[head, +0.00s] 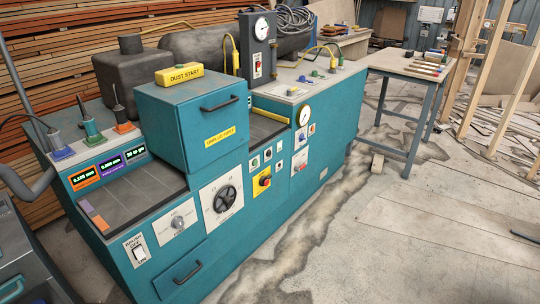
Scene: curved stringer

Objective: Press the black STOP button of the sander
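The sander is a long teal machine (225,215) running across the left and middle of the head view. On its front is a cluster of small square button plates (267,155), with dark and green buttons. Their labels are too small to read, so I cannot tell which one is the black STOP button. Just below is a yellow plate with a red knob (263,181). To its left is a large black dial (225,199) on a white plate. Neither of my grippers can be made out in this view.
A yellow DUST START box (179,74) sits on top of the sander. A white rocker switch plate (137,250) and a drawer handle (188,272) are low on its front. A workbench (412,66) stands behind to the right. The concrete floor (400,240) in front is mostly clear.

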